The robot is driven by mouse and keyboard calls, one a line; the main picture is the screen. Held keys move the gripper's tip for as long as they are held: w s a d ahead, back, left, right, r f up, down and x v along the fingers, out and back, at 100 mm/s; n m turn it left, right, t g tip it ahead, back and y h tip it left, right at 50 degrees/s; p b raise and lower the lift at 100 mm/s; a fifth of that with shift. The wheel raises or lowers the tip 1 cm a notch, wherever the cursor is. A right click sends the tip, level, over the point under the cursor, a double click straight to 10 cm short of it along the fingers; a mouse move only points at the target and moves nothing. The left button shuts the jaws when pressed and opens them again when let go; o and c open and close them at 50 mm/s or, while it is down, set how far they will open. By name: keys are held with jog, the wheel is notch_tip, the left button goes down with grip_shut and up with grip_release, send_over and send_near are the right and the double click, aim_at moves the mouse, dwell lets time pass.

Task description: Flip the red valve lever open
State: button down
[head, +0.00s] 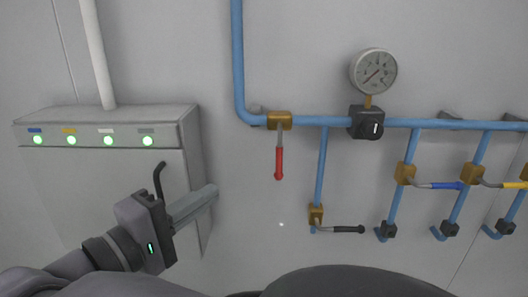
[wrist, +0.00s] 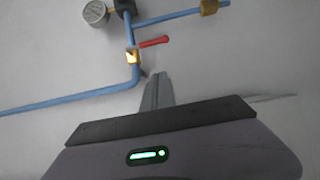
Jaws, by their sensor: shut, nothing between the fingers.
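The red valve lever (head: 279,163) hangs straight down from a brass valve (head: 279,120) on the blue horizontal pipe, across the pipe's line. In the wrist view the red lever (wrist: 154,42) points right from its brass valve (wrist: 132,57). My gripper (head: 213,190) is at the left in the head view, in front of the grey box's right edge, left of and a little lower than the lever. Its fingers are shut and empty. In the wrist view the fingertips (wrist: 157,75) lie below the lever and appear apart from it.
Black (head: 348,229), blue (head: 447,185) and yellow (head: 503,184) levers are lower right. A grey box (head: 110,113) with green lights stands left. Bare wall lies between box and lever.

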aim_at(279, 151)
jog(key=s+d+p+x, duration=0.1)
jog(key=d+p+x, duration=0.1)
jog(key=x, duration=1)
jog(key=shift+s, duration=0.2)
jog(key=shift+d, duration=0.1)
